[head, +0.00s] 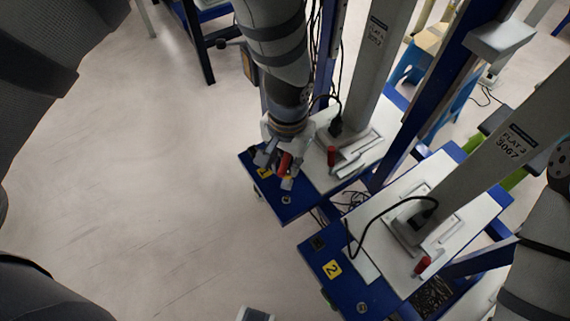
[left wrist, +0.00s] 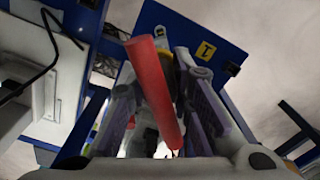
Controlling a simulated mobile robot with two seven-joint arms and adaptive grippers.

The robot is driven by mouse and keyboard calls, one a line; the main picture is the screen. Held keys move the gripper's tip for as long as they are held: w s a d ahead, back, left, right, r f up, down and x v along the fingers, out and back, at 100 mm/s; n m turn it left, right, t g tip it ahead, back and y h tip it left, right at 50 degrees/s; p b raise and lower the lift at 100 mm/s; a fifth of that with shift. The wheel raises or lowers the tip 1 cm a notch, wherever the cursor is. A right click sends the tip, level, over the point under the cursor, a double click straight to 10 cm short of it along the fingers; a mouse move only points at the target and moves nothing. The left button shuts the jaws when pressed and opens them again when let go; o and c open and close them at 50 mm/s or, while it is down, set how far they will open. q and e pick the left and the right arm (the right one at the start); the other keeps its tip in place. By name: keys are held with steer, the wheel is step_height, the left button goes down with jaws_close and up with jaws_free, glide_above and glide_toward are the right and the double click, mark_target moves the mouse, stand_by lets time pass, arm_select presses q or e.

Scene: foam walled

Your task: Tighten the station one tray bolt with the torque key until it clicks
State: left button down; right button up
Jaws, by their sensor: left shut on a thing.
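The station one tray (head: 290,208) is blue, with a yellow label "1" (head: 264,173); its label also shows in the left wrist view (left wrist: 205,50). My left gripper (head: 284,166) is over this tray, shut on a red-handled tool that I take for the torque key (head: 285,164). In the left wrist view its red handle (left wrist: 152,85) stands tilted between the fingers. A small grey round part (head: 286,199) sits on the tray's front; I cannot tell if it is the bolt. The key's tip is hidden, so contact with a bolt cannot be told. My right gripper is out of view.
Station two's blue tray (head: 330,285) with a yellow "2" stands to the right. A red cylinder (head: 331,156) stands on station one's white top, another (head: 423,265) on station two's. Grey posts and a black cable (head: 370,222) rise nearby. The floor at left is clear.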

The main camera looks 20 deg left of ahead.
mark_target(287, 182)
arm_select(q)
step_height(287, 182, down, 7)
steer(key=shift+r+b, duration=0.1)
steer(key=shift+b, duration=0.95)
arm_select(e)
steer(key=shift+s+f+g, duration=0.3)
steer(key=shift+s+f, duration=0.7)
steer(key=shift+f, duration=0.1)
arm_select(q)
steer(key=shift+r, duration=0.1)
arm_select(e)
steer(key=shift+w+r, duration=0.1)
arm_select(q)
steer(key=shift+p, duration=0.4)
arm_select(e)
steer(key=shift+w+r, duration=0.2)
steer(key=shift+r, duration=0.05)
arm_select(q)
steer(key=shift+f+b, duration=0.5)
steer(key=shift+f, duration=0.6)
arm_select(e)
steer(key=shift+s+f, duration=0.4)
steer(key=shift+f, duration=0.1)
